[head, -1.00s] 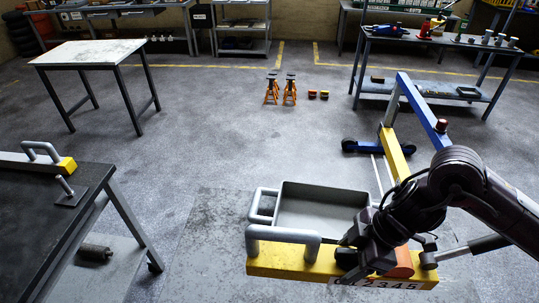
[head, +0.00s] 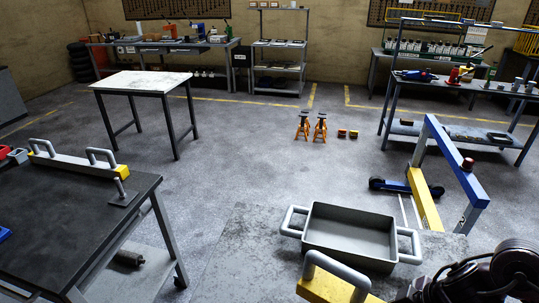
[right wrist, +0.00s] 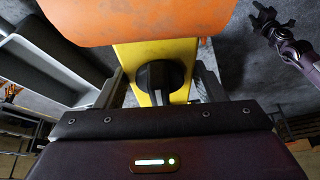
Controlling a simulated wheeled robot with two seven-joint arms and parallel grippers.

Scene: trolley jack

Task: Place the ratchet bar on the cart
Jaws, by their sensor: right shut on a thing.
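The cart (head: 60,220) has a dark top and stands at the left. A long grey bar (head: 75,168) with yellow ends and two grey handles lies on it. In front, a yellow bar (head: 318,287) with a grey upright handle (head: 333,268) is cut off by the bottom edge. I cannot tell for sure which is the ratchet bar. In the right wrist view my right gripper (right wrist: 160,78) is shut on a dark round grip (right wrist: 160,82) over a yellow part, beside an orange part (right wrist: 140,20). My left gripper (right wrist: 270,18) looks open and empty there.
A grey tray (head: 350,252) with side handles sits behind the yellow bar. A blue and yellow frame (head: 455,170) stands at the right. Orange jack stands (head: 303,127) and a white-topped table (head: 145,82) are farther back. The floor between the cart and tray is clear.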

